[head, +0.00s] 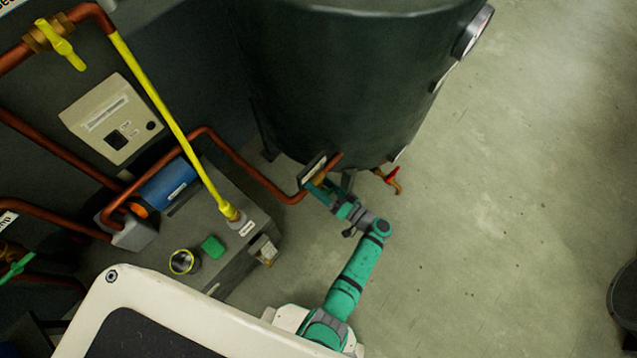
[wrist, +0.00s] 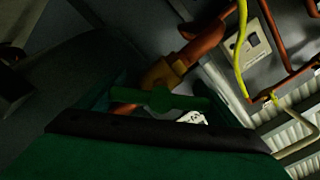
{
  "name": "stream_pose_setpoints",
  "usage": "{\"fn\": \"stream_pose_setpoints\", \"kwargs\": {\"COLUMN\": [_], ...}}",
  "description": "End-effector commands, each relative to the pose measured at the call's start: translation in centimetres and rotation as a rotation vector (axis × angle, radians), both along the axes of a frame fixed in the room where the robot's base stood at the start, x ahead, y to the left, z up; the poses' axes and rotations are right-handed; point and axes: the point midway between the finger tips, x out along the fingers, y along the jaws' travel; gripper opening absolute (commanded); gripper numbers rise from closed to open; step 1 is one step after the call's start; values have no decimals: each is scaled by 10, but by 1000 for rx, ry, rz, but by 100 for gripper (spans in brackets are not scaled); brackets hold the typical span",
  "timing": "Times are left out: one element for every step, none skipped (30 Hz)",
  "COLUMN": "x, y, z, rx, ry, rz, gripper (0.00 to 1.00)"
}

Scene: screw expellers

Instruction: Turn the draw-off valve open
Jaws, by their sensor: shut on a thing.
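A brass valve (wrist: 163,73) with a green lever handle (wrist: 165,100) sits on a copper pipe at the foot of the dark tank. In the head view the brass of this valve (head: 319,181) shows just below a small tag plate, whose text I cannot read. My gripper (head: 317,189) is at this valve, low beside the tank. In the wrist view my gripper (wrist: 165,108) is shut on the green handle, which lies across between the fingers. In the head view the handle is mostly hidden by my gripper. I cannot tell the handle's exact angle to the pipe.
The dark tank (head: 340,80) stands just behind the valve. A red-handled tap (head: 388,179) sticks out to the right. A copper pipe (head: 245,168) runs left to a grey plinth (head: 238,264) with a blue motor (head: 168,185).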

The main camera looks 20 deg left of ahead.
Motion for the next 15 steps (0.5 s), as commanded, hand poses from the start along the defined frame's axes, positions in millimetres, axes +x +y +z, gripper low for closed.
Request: {"fn": "stream_pose_setpoints", "kwargs": {"x": [0, 0, 0, 0, 0, 0, -1, -1, -1, -1, -1, -1, -1, -1, -2], "y": [-1, -1, -1, -1, -1, -1, -1, -1, -1, -1, -1, -1, -1, -1, -1], "z": [0, 0, 0, 0, 0, 0, 0, 0, 0, 0, 0, 0, 0, 0, 0], "rx": [-7, -11, -19, -24, -31, -41, -48, -57, -68, -78, -87, -100, -110, -120, -133], "ry": [-16, -29, -49, -65, -83, -110, -130, -154, -186, -211, -237, -271, -297, -324, -359], "rz": [-1, -2, -2, -2, -2, -2, -2, -2, -2, -2, -2, -3, -3, -2, -2], "gripper": [64, 64, 64, 64, 64, 64, 64, 64, 64, 64, 64, 64, 64, 64, 64]}}
